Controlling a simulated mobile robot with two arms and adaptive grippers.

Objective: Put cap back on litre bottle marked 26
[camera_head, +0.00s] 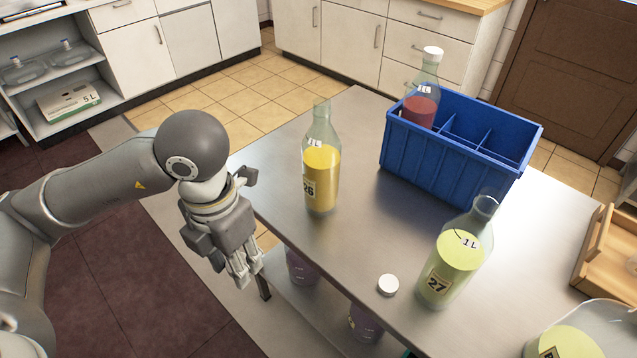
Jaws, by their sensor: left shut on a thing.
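The litre bottle marked 26 (321,172) stands upright and uncapped on the steel table, filled with yellow liquid. My left gripper (246,278) is off the table's left edge, lower left of that bottle and apart from it, with its fingers pointing down. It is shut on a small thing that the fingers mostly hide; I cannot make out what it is. A loose white cap (388,285) lies on the table near the front edge, beside the uncapped bottle marked 27 (454,259). My right gripper is not in view.
A blue divided crate (440,163) stands at the back of the steel table (375,235), holding a capped bottle of red liquid (422,100). A large clear container (590,335) is at the lower right, a wooden tray (606,250) at the right edge. Purple containers (301,266) stand below the tabletop.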

